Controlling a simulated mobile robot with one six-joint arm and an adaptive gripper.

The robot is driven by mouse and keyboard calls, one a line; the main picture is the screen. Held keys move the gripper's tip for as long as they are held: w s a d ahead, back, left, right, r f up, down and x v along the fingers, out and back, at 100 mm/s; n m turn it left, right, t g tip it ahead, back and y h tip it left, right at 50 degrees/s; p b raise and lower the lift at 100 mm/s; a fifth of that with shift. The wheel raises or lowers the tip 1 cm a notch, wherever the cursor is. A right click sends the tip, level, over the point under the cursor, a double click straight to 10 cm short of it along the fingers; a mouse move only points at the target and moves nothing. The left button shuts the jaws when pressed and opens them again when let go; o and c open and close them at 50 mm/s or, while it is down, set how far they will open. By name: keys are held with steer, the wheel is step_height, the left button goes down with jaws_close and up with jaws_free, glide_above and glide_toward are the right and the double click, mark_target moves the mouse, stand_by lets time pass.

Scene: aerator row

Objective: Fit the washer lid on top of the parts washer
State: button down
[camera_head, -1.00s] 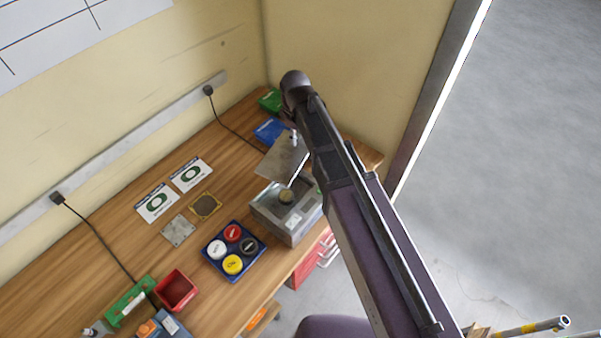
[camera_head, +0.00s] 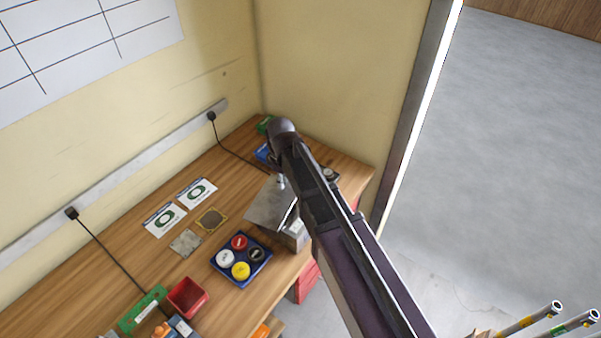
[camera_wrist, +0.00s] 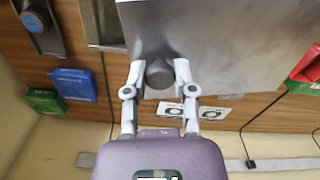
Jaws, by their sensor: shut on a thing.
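The washer lid (camera_head: 268,203) is a flat grey metal plate with a small knob, held at the far right of the bench. My gripper (camera_wrist: 160,76) is shut on the lid's knob (camera_wrist: 159,74), and the plate (camera_wrist: 225,40) fills the upper middle of the wrist view. The parts washer (camera_head: 297,239) is a grey metal box by the bench's front edge. In the head view the lid covers most of its top, and my arm hides its right side. I cannot tell whether the lid touches the box. In the wrist view a metal rim (camera_wrist: 88,25) shows left of the lid.
A blue tray (camera_head: 241,259) with round coloured caps stands left of the washer. A red bin (camera_head: 187,297) is farther left. Blue (camera_wrist: 72,84) and green (camera_wrist: 44,102) boxes lie near the wall. Two cards (camera_head: 164,219) lie at the back.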

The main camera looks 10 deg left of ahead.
steer(key=shift+w+d, duration=0.3)
steer(key=shift+d, duration=0.2)
steer(key=shift+w, duration=0.1)
steer(key=w+d+f+m+b, duration=0.1)
steer(key=w+d+m, duration=0.1)
steer(key=w, duration=0.3)
steer(key=shift+w+d, duration=0.2)
steer(key=shift+w, duration=0.1)
steer(key=shift+f, duration=0.1)
steer(key=shift+f+b, duration=2.5)
steer(key=shift+b, duration=0.1)
steer(key=shift+f+g, duration=0.15)
steer(key=shift+g, duration=0.15)
